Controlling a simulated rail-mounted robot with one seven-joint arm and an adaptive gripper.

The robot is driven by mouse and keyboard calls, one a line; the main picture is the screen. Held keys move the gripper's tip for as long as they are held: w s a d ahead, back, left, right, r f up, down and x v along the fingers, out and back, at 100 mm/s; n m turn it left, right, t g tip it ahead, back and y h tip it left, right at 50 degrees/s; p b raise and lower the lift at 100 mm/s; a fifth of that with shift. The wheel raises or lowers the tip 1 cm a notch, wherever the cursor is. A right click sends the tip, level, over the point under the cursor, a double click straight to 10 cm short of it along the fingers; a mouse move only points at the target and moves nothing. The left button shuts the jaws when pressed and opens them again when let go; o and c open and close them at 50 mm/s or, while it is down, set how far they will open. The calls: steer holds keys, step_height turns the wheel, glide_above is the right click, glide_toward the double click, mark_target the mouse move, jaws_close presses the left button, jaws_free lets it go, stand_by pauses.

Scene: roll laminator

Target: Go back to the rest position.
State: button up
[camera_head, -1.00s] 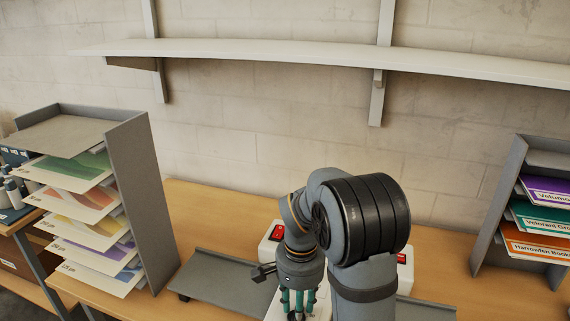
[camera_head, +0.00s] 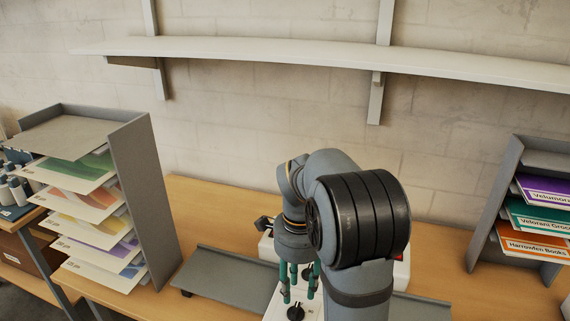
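My gripper (camera_head: 298,282) points down with its teal fingers in front of the white roll laminator (camera_head: 278,308). The fingers look spread apart, with a black knob of the laminator showing at their lower ends. I see nothing held between them. I cannot tell whether the fingers touch the machine. My own arm hides most of the laminator's middle and right side.
A grey tray (camera_head: 222,284) lies left of the laminator and another grey tray (camera_head: 422,308) right of it. A sheet rack (camera_head: 145,200) stands at left, a booklet rack (camera_head: 492,215) at right. A long white shelf (camera_head: 300,55) runs along the wall above.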

steer(key=shift+r, duration=1.35)
